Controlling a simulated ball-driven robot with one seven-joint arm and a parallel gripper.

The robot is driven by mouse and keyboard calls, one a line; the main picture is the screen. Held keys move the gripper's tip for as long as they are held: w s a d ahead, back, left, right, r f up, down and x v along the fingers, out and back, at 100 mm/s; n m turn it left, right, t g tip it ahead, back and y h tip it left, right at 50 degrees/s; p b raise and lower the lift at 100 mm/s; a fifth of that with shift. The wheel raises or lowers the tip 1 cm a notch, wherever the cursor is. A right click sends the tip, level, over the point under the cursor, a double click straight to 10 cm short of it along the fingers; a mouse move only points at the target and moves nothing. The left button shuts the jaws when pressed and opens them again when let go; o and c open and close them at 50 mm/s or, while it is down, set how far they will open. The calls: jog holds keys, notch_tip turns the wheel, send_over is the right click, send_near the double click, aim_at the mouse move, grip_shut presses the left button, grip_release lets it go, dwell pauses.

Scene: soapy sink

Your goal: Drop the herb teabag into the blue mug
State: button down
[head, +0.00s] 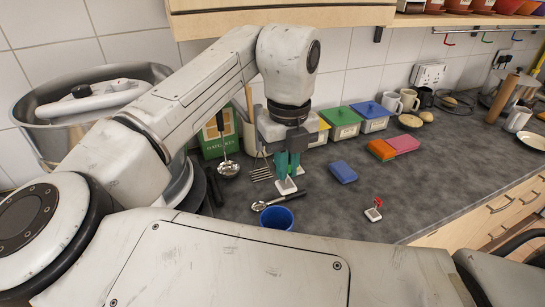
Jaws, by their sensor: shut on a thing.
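The blue mug (277,220) stands on the dark counter, its lower part hidden by my own body. My gripper (287,179) points down just behind the mug in the head view, with green fingers. It is shut on a small whitish teabag (287,187), which shows at the fingertips above or near the counter. I cannot tell its exact height, and its tag is not clear to see. Another whitish teabag with a red tag (373,212) lies on the counter to the right of the mug.
A slotted spoon (275,203) lies right behind the mug. A blue block (343,172) and orange and pink blocks (381,149) lie further right. Lidded canisters (342,124) and mugs (408,100) line the wall. A large metal pot (60,105) stands left.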

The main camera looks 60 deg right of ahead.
aim_at(286, 183)
jog(key=shift+f+b, duration=2.85)
jog(key=shift+f, duration=0.1)
jog(key=c, duration=1.1)
grip_release()
jog(key=shift+r, duration=0.1)
notch_tip(286, 183, up, 11)
jog(key=shift+f, duration=0.15)
